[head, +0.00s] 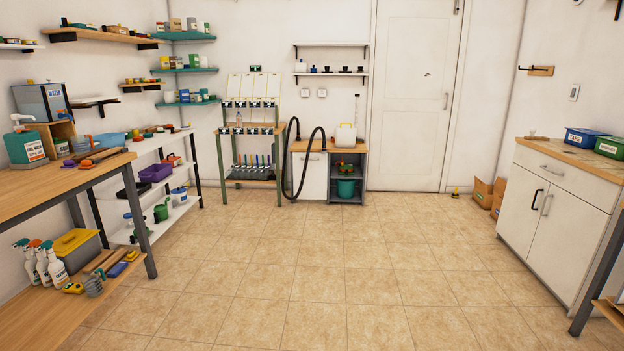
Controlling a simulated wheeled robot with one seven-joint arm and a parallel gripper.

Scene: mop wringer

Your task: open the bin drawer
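No drawer is marked as the bin drawer, and I cannot tell which front it is. A white cabinet (565,215) with a wooden top stands at the right. Its wide upper drawer front (572,179) has a metal bar handle (552,171) and looks closed. Below it are two tall fronts with upright handles, one dark (537,198) and one metal (547,205), both looking closed. A low unit at the back wall has a white front (309,177), also looking closed. My gripper is not in view.
The tiled floor (320,270) in the middle is clear. A workbench (60,182) with bottles stands at the left, beside white shelves (152,218). A dark table leg (592,290) is near at the right. Paper bags (484,192) stand by the back wall, near a white door (412,100).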

